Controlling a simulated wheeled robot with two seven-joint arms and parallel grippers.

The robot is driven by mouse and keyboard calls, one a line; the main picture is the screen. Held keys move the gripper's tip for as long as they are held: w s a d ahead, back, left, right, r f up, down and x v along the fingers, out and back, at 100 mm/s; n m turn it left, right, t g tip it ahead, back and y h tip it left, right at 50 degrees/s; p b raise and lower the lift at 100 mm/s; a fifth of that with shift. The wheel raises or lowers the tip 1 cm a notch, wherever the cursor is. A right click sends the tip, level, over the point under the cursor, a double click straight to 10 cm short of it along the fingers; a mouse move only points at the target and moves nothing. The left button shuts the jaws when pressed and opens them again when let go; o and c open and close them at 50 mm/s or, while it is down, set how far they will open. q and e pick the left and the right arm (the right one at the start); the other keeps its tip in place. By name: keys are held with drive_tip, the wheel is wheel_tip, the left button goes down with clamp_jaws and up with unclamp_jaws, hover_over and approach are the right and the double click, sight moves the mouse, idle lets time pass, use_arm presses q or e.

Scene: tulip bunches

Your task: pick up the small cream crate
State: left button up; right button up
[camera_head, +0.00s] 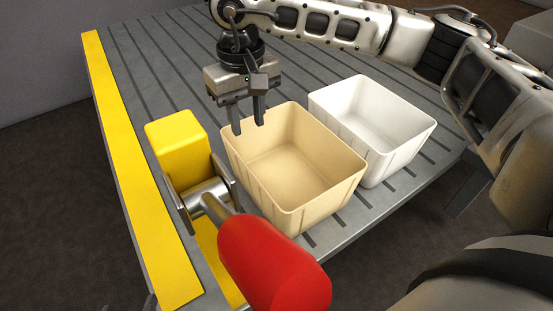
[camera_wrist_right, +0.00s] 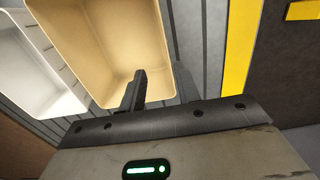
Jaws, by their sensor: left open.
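The small cream crate (camera_head: 290,190) stands upright and empty on the slotted table, and fills the upper left of the right wrist view (camera_wrist_right: 85,55). My right gripper (camera_head: 248,128) comes down at its far left side. In the right wrist view this gripper (camera_wrist_right: 160,85) has its fingers apart, one over the crate's inside and one outside, with the wall between them. Whether either finger touches the wall is unclear. Only what look like the dark fingertips of my left gripper (camera_head: 128,305) show at the bottom left edge, away from the crate.
A white crate (camera_head: 415,137) stands close to the right of the cream crate. A yellow block (camera_head: 180,147) and a metal clamp with a red handle (camera_head: 270,265) stand close on its left. A yellow strip (camera_head: 130,180) lines the grey table's (camera_head: 150,65) left edge. The back is clear.

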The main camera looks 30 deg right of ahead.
sight(247, 167)
drive_tip(key=shift+s+a+f, duration=0.1)
drive_tip(key=shift+a+f, duration=0.1)
drive_tip(key=shift+f, duration=3.6)
drive_tip(key=shift+a+f, duration=0.2)
drive_tip(key=shift+f, duration=3.55)
clamp_jaws()
drive_tip(key=shift+a, duration=0.15)
